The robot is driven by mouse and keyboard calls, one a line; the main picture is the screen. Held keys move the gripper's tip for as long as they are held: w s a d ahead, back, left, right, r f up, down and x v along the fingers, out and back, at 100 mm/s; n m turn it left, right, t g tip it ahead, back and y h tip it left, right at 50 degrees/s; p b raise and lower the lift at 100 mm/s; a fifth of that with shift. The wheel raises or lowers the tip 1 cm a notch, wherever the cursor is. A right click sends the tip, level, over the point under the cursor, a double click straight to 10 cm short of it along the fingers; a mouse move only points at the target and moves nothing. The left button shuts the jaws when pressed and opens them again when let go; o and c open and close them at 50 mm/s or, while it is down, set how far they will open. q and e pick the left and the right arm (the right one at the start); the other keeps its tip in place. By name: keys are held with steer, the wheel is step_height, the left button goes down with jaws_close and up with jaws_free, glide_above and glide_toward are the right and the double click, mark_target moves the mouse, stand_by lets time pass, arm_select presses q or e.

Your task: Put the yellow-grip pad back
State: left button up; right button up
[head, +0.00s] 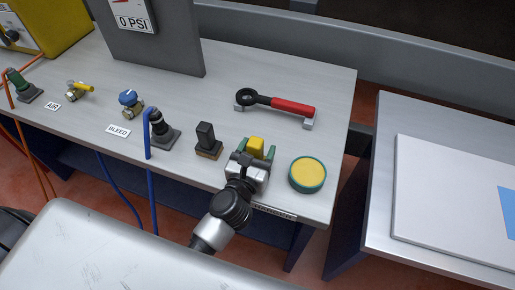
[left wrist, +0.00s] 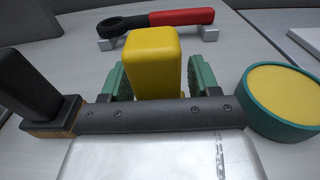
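The yellow-grip pad (head: 256,146) is a block with a yellow grip near the bench's front edge; the yellow grip fills the middle of the left wrist view (left wrist: 152,62). Its lower part is hidden behind my gripper. My left gripper (head: 255,150) reaches over the front edge, with its green fingers on both sides of the grip. A narrow gap shows between the grip and the right-hand finger, so the gripper looks open around it. A black-grip pad (head: 206,138) with a brown base stands to the left. My right gripper is not in view.
A round tin (head: 307,174) with a yellow top and green rim stands close on the right. A red-handled wrench (head: 277,102) rests on supports behind.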

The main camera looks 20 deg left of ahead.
arm_select(q)
steer(key=shift+r, duration=0.2)
steer(key=shift+s+f, duration=0.15)
steer(key=shift+s, duration=0.2)
steer(key=s+b, duration=0.3)
steer(key=s, duration=0.8)
steer(key=shift+s+a+r+b, duration=0.2)
steer(key=shift+a+b, duration=0.05)
steer(key=shift+b, duration=0.05)
